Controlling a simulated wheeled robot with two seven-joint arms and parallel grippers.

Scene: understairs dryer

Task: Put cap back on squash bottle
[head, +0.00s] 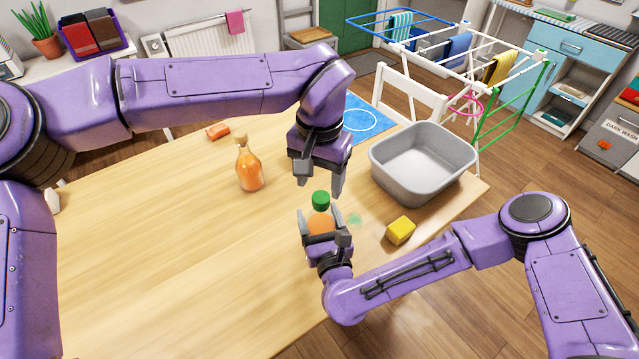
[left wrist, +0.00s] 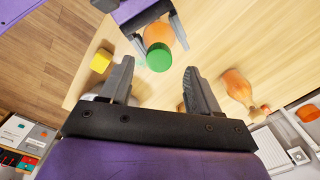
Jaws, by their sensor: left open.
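The squash bottle (head: 319,222) is orange and appears upright at the table's front right. My right gripper (head: 320,217) has a finger on each side of its body and looks shut on it. The green cap (head: 320,199) is at the top of the bottle; I cannot tell whether it is seated or only resting there. My left gripper (head: 319,188) is open and empty, pointing down just above the cap. In the left wrist view the cap (left wrist: 159,57) lies between and just beyond my open fingertips (left wrist: 159,72), with the orange bottle (left wrist: 160,32) behind it.
Another orange bottle (head: 249,172) stands left of the grippers. A grey basin (head: 423,172) and a yellow sponge (head: 400,231) are to the right. A faint green patch (head: 355,220) is beside my right gripper. The table's left part (head: 150,230) is clear.

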